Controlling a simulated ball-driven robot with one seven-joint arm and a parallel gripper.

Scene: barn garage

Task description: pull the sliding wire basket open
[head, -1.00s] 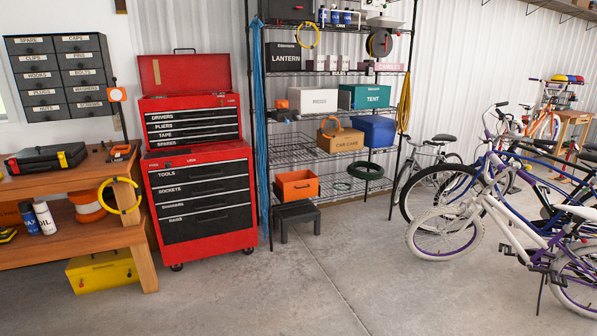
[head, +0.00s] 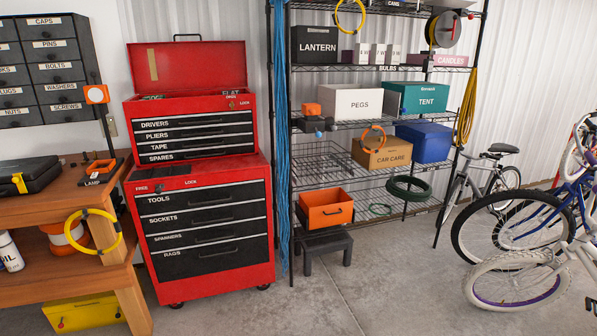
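The sliding wire basket (head: 322,164) shows in the head view on the wire shelving unit. It sits at the left of a middle shelf, below the white PEGS box and left of the CAR CARE box. It is a shallow dark wire basket, and how far it is slid out I cannot tell. An orange bin (head: 326,211) is on the shelf below it. My gripper and arm are not in view.
A black step stool (head: 327,247) stands on the floor before the shelves. A red tool chest (head: 207,222) is to the left, and a wooden workbench (head: 70,205) is further left. Bicycles (head: 530,235) stand at the right. The concrete floor in the middle is clear.

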